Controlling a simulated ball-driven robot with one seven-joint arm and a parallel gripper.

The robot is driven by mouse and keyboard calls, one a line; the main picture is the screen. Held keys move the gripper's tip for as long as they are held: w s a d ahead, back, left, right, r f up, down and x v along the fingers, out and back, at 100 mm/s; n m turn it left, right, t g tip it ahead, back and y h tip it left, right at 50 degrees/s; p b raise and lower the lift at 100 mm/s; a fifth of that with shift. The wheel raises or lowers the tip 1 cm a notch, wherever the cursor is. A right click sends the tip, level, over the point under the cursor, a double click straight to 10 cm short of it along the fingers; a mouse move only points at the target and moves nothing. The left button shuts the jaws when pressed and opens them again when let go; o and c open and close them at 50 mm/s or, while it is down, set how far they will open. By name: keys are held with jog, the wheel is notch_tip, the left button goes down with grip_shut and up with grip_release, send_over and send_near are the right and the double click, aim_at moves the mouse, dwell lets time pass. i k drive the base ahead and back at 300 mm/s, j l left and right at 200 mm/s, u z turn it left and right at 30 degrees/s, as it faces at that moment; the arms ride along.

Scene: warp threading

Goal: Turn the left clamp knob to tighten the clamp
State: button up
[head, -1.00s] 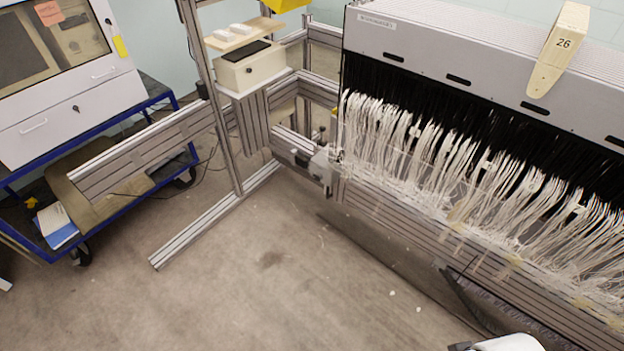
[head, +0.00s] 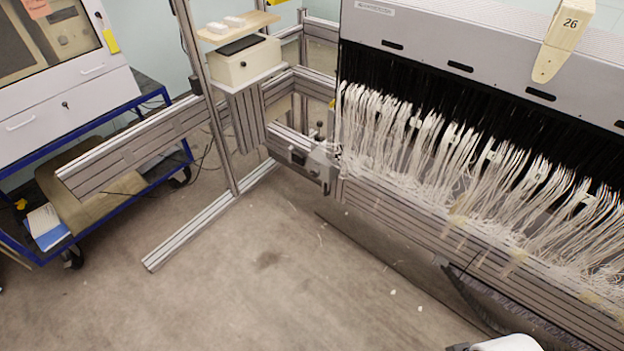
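A small metal clamp assembly (head: 318,160) sits at the left end of the loom's front rail, where the rail meets the frame. Small dark knob-like parts (head: 298,157) show on it, but they are too small to tell which one is the left clamp knob. White threads (head: 420,160) hang in a dense row along the rail, to the right of the clamp. My gripper is not in view. A white rounded part at the bottom right edge looks like part of my arm, well away from the clamp.
The rail (head: 440,228) runs from the clamp to the lower right. An aluminium upright with a floor foot (head: 205,217) stands left of the clamp. A cream box (head: 246,62) sits on a bracket above. A blue cart (head: 90,165) stands at far left. The floor (head: 270,290) in front is open.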

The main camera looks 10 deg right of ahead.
aim_at(315, 173)
jog(key=i+j, duration=0.25)
jog(key=i+j+z, duration=0.15)
jog(key=i+j, duration=0.35)
jog(key=j, duration=0.2)
jog(key=i+j+z, duration=0.1)
jog(key=j, duration=0.25)
jog(key=i+j, duration=0.35)
jog(key=i+j+z, duration=0.15)
jog(key=j, duration=0.2)
jog(key=i+j, duration=0.3)
jog(key=i+j+z, duration=0.1)
jog(key=j, duration=0.35)
jog(key=i, duration=0.1)
